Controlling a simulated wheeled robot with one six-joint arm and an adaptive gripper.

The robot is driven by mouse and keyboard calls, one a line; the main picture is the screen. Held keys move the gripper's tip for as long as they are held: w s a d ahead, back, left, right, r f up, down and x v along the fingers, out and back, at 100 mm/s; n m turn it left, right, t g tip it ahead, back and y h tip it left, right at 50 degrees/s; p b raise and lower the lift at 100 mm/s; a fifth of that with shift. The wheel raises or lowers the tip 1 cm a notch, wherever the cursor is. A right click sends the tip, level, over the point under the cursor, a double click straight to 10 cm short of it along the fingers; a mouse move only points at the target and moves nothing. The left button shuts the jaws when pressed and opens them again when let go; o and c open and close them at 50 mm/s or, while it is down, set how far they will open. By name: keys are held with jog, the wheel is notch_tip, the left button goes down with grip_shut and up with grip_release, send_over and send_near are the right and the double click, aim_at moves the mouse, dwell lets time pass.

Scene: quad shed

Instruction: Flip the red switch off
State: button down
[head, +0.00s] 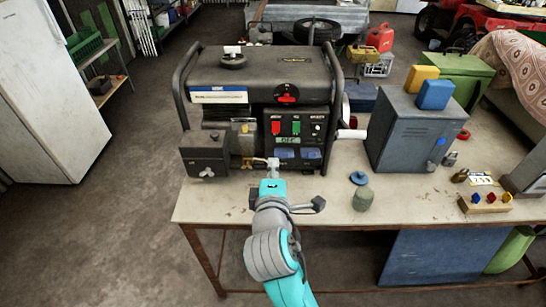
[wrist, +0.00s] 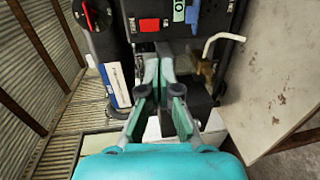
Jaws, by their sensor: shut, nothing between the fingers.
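The red switch (head: 276,128) is on the dark front panel of a black generator (head: 265,62) on the workbench. A green switch (head: 296,128) sits just right of it, and a small green display (head: 285,141) is below. The red switch also shows in the wrist view (wrist: 149,25), near the top. My gripper (head: 273,163) is shut and empty, low in front of the generator and below the red switch. In the wrist view its closed fingers (wrist: 159,68) appear apart from the switch. I cannot tell the switch's tilt.
A red knob (head: 287,93) is above the panel. A dark box with a tap (head: 205,155) stands left of my gripper. A grey cabinet (head: 410,130), a blue lid (head: 358,178) and a green-grey pot (head: 363,198) are to the right. The bench front (head: 215,205) is mostly clear.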

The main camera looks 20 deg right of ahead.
aim_at(274, 132)
jog(key=x, duration=1.2)
jog(key=shift+w+d, duration=0.2)
jog(key=shift+w, duration=0.1)
jog(key=shift+w+d+f, duration=0.15)
jog(key=shift+w, duration=0.15)
jog(key=shift+s, duration=0.15)
